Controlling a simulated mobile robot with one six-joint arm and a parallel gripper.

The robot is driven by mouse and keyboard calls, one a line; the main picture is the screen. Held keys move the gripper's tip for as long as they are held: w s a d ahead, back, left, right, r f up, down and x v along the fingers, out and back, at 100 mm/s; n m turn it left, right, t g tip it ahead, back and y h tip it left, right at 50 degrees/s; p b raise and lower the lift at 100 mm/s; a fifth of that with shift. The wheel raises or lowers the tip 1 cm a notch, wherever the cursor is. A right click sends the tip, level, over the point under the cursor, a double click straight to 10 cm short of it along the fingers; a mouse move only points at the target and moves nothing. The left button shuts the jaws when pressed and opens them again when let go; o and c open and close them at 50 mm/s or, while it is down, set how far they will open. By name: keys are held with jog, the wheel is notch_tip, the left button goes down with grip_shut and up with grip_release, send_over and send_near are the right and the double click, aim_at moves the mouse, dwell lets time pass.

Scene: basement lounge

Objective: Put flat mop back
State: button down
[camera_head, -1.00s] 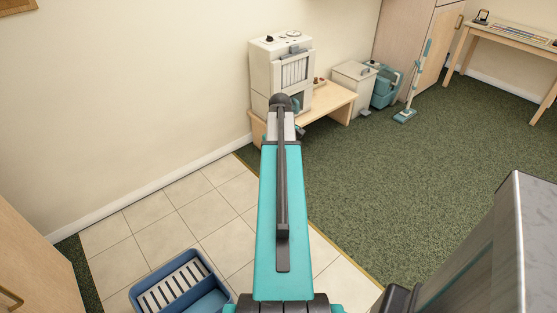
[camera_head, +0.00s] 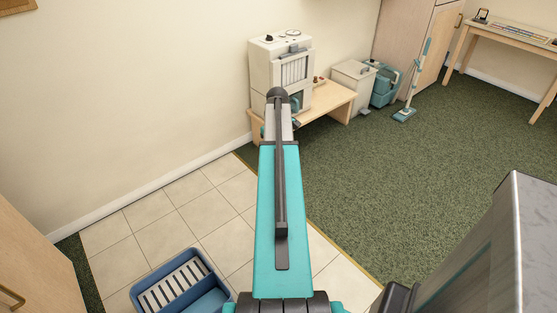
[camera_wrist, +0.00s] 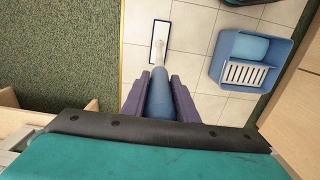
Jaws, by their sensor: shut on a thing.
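My gripper (camera_wrist: 161,98) is shut on the blue handle of the flat mop (camera_wrist: 160,88), seen in the wrist view between two purple fingers. The handle runs away from me to a flat white head with a dark edge (camera_wrist: 160,42), over the pale tiles. I cannot tell whether the head touches the floor. A blue bucket with a white slatted grate (camera_wrist: 283,48) stands on the tiles to the right of the mop head. It also shows in the head view (camera_head: 213,303) at the lower left. In the head view my arm hides the gripper and the mop.
A low wooden bench (camera_head: 335,101) with a white machine (camera_head: 267,65) stands along the wall. A pedal bin (camera_head: 351,83), a teal appliance (camera_head: 384,87) and a teal upright floor cleaner (camera_head: 411,85) stand beyond it. Green carpet (camera_head: 430,165) is clear on the right.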

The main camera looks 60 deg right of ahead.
jog(key=shift+f+p, duration=0.3)
jog(key=shift+f, duration=1.55)
jog(key=c, duration=1.4)
grip_release()
jog(key=shift+r, duration=0.1)
jog(key=shift+w+r+b, duration=0.1)
jog(key=shift+r+b, duration=0.5)
jog(key=shift+r, duration=5.5)
